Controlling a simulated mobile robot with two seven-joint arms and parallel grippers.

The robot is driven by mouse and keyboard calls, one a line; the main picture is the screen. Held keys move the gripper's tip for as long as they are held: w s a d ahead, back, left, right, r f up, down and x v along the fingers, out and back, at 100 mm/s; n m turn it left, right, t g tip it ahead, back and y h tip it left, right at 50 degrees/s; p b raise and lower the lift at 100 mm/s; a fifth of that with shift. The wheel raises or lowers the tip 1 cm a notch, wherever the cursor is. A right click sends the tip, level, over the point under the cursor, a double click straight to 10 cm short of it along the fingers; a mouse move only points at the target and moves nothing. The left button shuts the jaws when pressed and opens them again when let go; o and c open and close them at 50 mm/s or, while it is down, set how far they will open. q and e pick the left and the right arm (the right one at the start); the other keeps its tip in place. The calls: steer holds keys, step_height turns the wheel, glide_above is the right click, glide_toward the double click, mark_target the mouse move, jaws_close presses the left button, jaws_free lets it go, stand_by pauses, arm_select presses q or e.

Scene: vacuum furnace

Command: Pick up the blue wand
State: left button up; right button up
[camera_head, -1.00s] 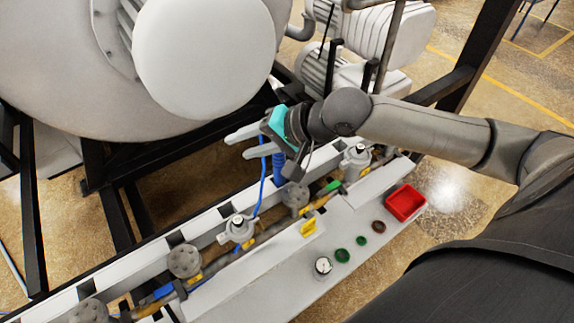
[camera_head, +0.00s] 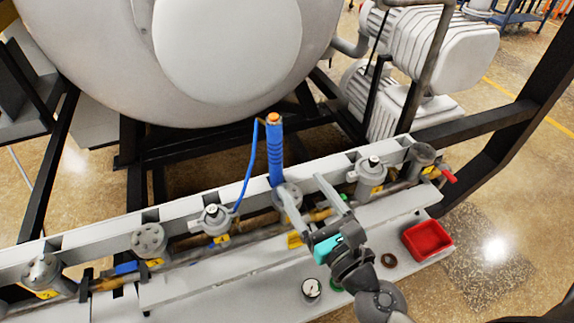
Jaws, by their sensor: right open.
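The blue wand (camera_head: 275,152) stands upright above the pipe rail, with a ribbed blue body and an orange tip on top. A blue hose (camera_head: 248,172) loops from near its top down to a grey fitting. My right gripper (camera_head: 300,184) is open and empty, just right of and below the wand. Its two light grey fingers point up toward the rail, and the left finger overlaps the area at the wand's foot. I cannot tell whether it touches. My left gripper is not in view.
Grey valve fittings (camera_head: 149,240) line the rail to both sides. A red tray (camera_head: 427,240), a brown ring (camera_head: 389,260) and a round gauge (camera_head: 312,288) rest on the white ledge. The large white furnace (camera_head: 90,60) and black frame stand behind.

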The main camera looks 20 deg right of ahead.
steer(key=p, duration=0.3)
glide_toward(278, 147)
steer(key=shift+m+h, duration=0.3)
steer(key=w, duration=0.5)
steer(key=shift+a+r, duration=0.15)
steer(key=shift+a, duration=0.25)
steer(key=shift+w+a+p, duration=0.15)
steer(key=shift+w+p, duration=0.1)
steer(key=shift+w, duration=1.4)
steer(key=shift+w+a+p, duration=0.15)
steer(key=shift+w+p, duration=0.05)
steer(key=shift+w, duration=1.4)
steer(key=shift+c, duration=0.3)
jaws_close()
